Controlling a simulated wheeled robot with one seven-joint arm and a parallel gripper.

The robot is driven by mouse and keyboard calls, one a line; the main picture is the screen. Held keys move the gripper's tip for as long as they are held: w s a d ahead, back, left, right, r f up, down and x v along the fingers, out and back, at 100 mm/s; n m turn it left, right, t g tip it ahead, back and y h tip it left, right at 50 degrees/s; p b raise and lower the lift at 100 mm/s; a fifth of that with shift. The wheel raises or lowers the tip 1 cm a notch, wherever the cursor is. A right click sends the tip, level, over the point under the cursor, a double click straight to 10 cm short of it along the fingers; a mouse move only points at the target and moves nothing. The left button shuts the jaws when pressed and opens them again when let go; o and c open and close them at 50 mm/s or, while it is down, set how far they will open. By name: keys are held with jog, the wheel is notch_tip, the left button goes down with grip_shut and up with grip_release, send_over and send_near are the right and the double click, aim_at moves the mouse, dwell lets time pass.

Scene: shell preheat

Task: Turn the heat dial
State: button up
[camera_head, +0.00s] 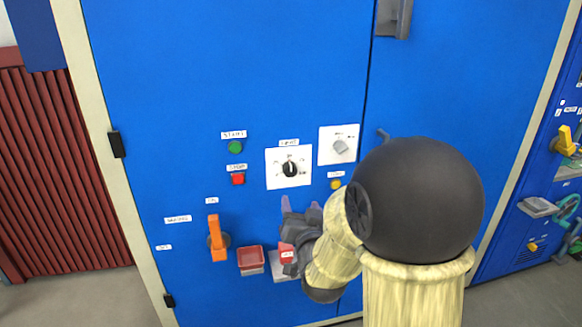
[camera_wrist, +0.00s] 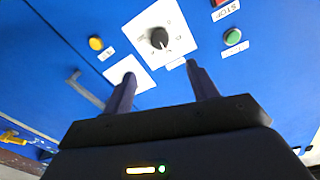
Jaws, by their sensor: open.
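On a blue cabinet door, a black dial knob (camera_head: 290,169) sits on a white square plate with a scale and a label above it. Its label is too blurred to read surely. The dial also shows in the wrist view (camera_wrist: 159,38), beyond my fingertips. A second white plate with a grey knob (camera_head: 340,147) is up and right of it; in the wrist view this plate (camera_wrist: 118,68) is partly hidden by a finger. My gripper (camera_head: 301,207) is open and empty, just below the black dial in the head view. Its fingers (camera_wrist: 160,73) appear apart from the dial.
Left of the dial are a green button (camera_head: 235,147) and a red button (camera_head: 238,179). A yellow lamp (camera_head: 336,184) is at right. A grey door handle (camera_wrist: 84,88) sticks out nearby.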

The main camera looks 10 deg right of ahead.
aim_at(290, 173)
jog(key=shift+w+r+p, duration=0.15)
jog(key=shift+w+p, duration=0.1)
jog(key=shift+p, duration=0.55)
jog(key=w+p, duration=0.1)
jog(key=w, duration=0.4)
jog(key=w+p, duration=0.2)
jog(key=w, duration=0.2)
jog(key=w+d+p, duration=0.1)
jog(key=w+p, duration=0.1)
jog(key=w, duration=0.3)
jog(key=shift+w+f, duration=0.2)
jog(key=shift+w, duration=0.1)
jog(key=c, duration=1)
